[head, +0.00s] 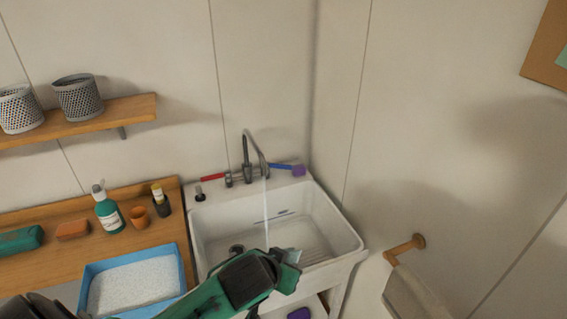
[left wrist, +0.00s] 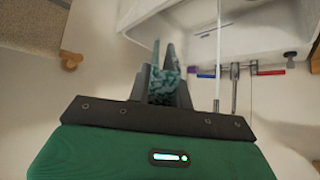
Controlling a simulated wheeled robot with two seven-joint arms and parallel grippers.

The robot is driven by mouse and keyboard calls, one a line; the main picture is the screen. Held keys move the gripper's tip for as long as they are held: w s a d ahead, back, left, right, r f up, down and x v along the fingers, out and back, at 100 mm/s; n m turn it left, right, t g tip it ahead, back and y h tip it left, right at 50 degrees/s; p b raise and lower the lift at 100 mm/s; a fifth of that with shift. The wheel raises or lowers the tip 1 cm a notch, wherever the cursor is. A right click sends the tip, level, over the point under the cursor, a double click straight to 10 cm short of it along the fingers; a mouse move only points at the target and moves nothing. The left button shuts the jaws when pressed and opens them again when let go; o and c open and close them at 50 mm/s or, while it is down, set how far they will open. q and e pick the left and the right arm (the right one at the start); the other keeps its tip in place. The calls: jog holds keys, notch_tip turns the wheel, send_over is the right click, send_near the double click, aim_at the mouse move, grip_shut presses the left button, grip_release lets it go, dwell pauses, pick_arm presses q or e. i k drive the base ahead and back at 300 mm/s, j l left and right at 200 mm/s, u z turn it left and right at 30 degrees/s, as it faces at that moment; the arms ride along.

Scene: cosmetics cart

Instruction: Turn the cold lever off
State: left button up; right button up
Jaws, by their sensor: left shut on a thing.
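The cold lever (head: 281,167), with a blue handle, sits right of the grey faucet (head: 247,147) on the sink's back ledge and points right. The hot lever (head: 212,177), with a red handle, points left. A thin water stream (head: 266,210) falls from the spout into the white sink (head: 347,237). My left gripper (head: 283,256) is over the sink's front, well away from both levers, shut on a marbled teal piece (left wrist: 163,82) between its fingers. The blue handle also shows in the left wrist view (left wrist: 207,75). My right gripper is not in view.
A purple item (head: 299,171) sits by the blue handle's end. A towel rail (head: 405,247) is on the right wall.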

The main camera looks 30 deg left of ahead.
aim_at(277, 166)
jog(key=j+u, duration=0.15)
jog(key=u, duration=1.1)
jog(key=i+l, duration=0.05)
